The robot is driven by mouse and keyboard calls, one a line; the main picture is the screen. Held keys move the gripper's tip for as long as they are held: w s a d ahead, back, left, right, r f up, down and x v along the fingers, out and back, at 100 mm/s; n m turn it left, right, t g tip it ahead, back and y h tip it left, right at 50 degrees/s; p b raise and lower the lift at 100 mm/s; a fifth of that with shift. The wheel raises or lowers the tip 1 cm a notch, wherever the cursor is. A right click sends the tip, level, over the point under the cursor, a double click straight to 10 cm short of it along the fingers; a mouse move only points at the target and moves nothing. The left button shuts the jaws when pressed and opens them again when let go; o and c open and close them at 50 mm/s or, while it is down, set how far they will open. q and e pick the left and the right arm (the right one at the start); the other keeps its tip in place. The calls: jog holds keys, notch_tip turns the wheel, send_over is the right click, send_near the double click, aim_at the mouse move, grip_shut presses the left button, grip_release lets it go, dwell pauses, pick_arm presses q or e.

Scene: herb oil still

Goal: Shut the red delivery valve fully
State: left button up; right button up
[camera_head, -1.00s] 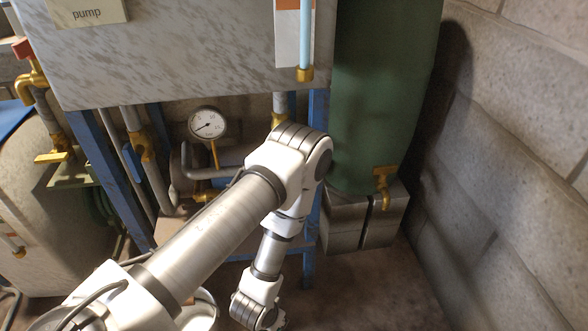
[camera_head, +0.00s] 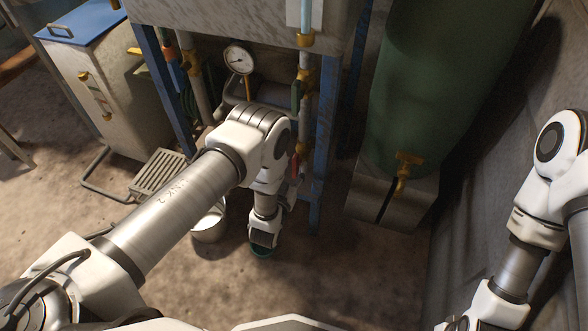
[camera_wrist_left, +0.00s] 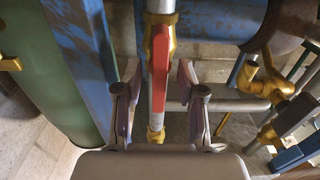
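The red delivery valve's lever (camera_head: 294,168) shows as a small red strip on the vertical pipe beside the blue frame leg in the head view, just right of my left arm. In the left wrist view the long red lever (camera_wrist_left: 160,68) lies along the pipe, with brass fittings above and below. My left gripper (camera_wrist_left: 158,78) is open, with one finger on each side of the lever and visible gaps to both. I cannot tell how deep the lever sits between the fingers. In the head view my left forearm and wrist mostly hide this gripper. My right gripper is out of view.
A blue frame leg (camera_head: 322,150) stands close right of the pipe, with the green tank (camera_head: 405,90) beyond it. A pressure gauge (camera_head: 238,60) is above my arm. A white bucket (camera_head: 209,228) sits on the floor left of my wrist. Open floor lies in front.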

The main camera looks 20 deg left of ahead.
pick_arm(q)
grip_shut()
jog(key=shift+m, duration=0.4)
jog(key=m, duration=0.3)
jog(key=shift+d+m+p, duration=0.1)
jog(key=shift+m+p, duration=0.2)
jog(key=shift+p, duration=0.05)
jog(key=m, duration=0.9)
jog(key=shift+d+f, duration=0.1)
jog(key=m, duration=0.4)
jog(key=shift+s+f+m, duration=0.1)
jog(key=shift+m, duration=0.3)
